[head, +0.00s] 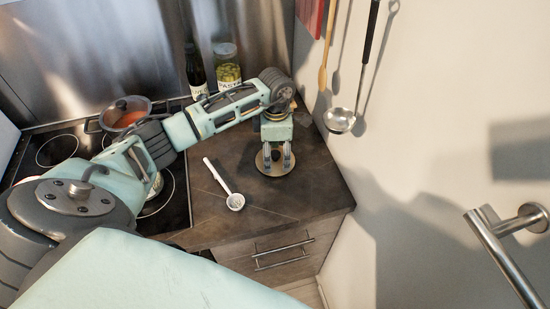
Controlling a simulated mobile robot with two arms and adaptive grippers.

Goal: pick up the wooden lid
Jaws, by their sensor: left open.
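The wooden lid (276,171) is a small round brown disc lying on the dark countertop, near the corner by the right wall. My left gripper (277,162) points down over it, with its two fingers apart on either side of the lid's middle. The fingers hide part of the lid. I cannot tell whether the fingertips touch it. My right gripper is not in view.
A white slotted spoon (226,188) lies left of the lid. A jar (227,70) and a dark bottle (196,72) stand behind. A pot (126,112) sits on the hob. A ladle (340,119) hangs on the right wall. The counter's front right is clear.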

